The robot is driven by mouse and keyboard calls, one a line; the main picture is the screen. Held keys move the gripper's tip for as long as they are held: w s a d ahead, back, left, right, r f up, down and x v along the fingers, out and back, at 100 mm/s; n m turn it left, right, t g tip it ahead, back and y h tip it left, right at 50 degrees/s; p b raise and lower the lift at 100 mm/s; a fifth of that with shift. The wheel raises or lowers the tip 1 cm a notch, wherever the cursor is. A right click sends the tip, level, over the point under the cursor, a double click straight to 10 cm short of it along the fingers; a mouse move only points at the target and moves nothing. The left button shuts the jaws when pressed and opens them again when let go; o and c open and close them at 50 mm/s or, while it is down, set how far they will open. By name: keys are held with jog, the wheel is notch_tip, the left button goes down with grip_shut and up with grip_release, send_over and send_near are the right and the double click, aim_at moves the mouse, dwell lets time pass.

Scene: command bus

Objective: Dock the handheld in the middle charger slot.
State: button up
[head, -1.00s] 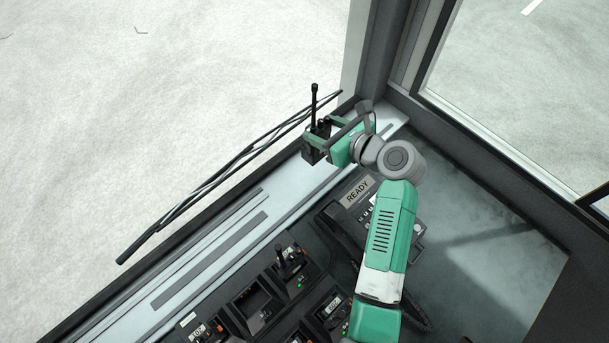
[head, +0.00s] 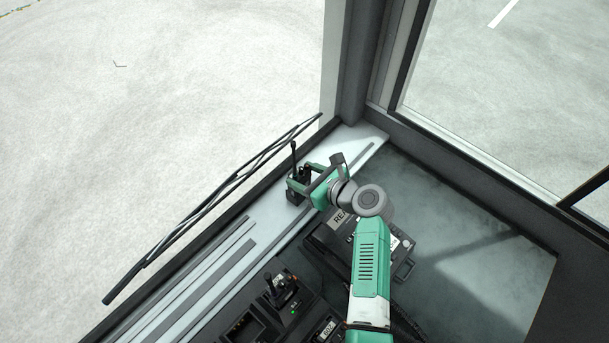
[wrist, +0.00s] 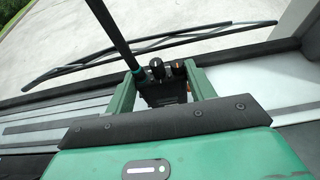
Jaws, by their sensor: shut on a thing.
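The handheld (head: 296,190) is a black radio with a long antenna. It is upright between the green fingers of my gripper (head: 303,183), above the pale ledge under the windscreen. In the wrist view the handheld (wrist: 165,90) shows its knobs and antenna between the two fingers of my gripper (wrist: 160,88), which is shut on it. The charger slots are at the bottom of the head view. One slot (head: 240,328) looks dark and empty, partly cut off by the frame edge. Another slot (head: 280,292) beside it holds a radio with a green light.
A dark console box (head: 340,240) labelled READY stands under my arm, partly hidden by it. A wiper (head: 215,200) runs along the windscreen on the left. A window post (head: 350,60) rises behind my gripper. The ledge (head: 265,232) has raised strips.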

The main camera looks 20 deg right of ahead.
jog(key=shift+w+f, duration=0.1)
jog(key=shift+f, duration=0.05)
jog(key=o, duration=1.4)
jog(key=shift+f, duration=0.1)
jog(key=shift+o, duration=0.2)
jog(key=shift+f+b, duration=0.35)
jog(key=shift+b, duration=0.3)
jog(key=v, duration=0.8)
jog(key=shift+a, duration=0.25)
jog(key=shift+r, duration=0.1)
